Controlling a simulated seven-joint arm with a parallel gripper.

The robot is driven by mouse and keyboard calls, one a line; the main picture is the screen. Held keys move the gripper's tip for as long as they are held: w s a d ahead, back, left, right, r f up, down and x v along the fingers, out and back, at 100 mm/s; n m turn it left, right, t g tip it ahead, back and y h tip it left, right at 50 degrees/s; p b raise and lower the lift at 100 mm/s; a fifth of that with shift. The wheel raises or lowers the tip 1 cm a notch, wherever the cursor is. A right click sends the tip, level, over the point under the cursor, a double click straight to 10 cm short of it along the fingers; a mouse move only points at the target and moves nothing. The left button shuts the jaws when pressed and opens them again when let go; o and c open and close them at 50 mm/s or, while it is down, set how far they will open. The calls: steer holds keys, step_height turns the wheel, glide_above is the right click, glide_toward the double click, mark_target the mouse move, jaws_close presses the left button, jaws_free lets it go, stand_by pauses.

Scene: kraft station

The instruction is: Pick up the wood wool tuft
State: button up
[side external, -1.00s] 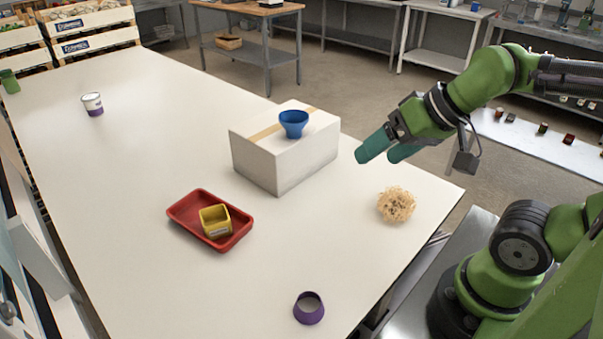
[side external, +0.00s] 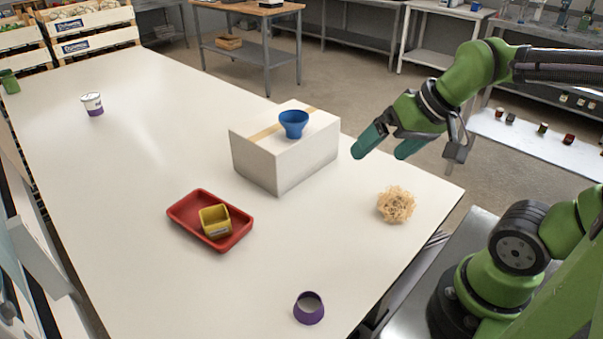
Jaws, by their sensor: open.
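The wood wool tuft (side external: 396,205) is a pale straw-coloured tangle lying on the white table near its right edge. My gripper (side external: 382,152) has teal fingers and is open, with nothing between them. It is in the air above the tuft in the picture, apart from it and to the right of the white box.
A white box (side external: 262,165) with a blue cup (side external: 293,123) on top stands left of my gripper. A red tray (side external: 184,213) holds a yellow container (side external: 214,220). A purple cup (side external: 308,308) is near the front edge. The table (side external: 130,160) around the tuft is clear.

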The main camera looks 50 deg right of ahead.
steer(key=w+d+f+n+g+h, duration=0.1)
steer(key=d+f+g, duration=0.15)
steer(key=d, duration=0.45)
steer(key=n+g, duration=0.4)
steer(key=n, duration=0.1)
glide_above(398, 196)
steer(key=f, duration=1)
steer(key=shift+s+d+f, duration=0.1)
steer(key=shift+s+f, duration=0.15)
steer(key=shift+w+f, duration=0.2)
steer(key=shift+f, duration=2.4)
steer(key=c, duration=0.8)
